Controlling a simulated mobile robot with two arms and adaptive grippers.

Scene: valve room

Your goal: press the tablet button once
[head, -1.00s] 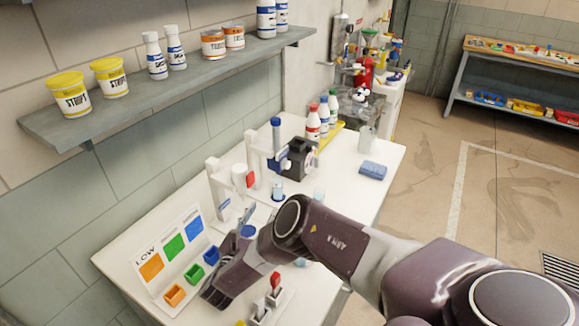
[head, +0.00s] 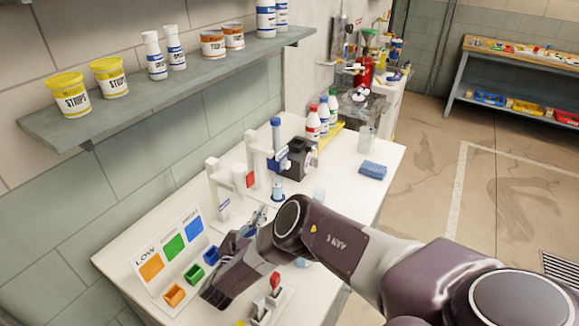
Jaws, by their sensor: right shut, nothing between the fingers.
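My right gripper (head: 261,212) is shut and empty, low over the white bench, in front of the white stand. Its fingers point away from me, and its dark hand and wrist cover part of the bench. I cannot pick out a tablet button for sure. A round blue thing (head: 247,231) shows beside the fingers, partly covered. I cannot tell whether the fingers touch anything. My left gripper is not in view.
A sign (head: 168,250) with orange, green and blue squares stands at left, with an orange bin (head: 174,295) and a green bin (head: 194,273) before it. A black device (head: 300,155), bottles (head: 313,122) and a blue sponge (head: 373,170) are farther back. A shelf (head: 180,80) overhangs the left.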

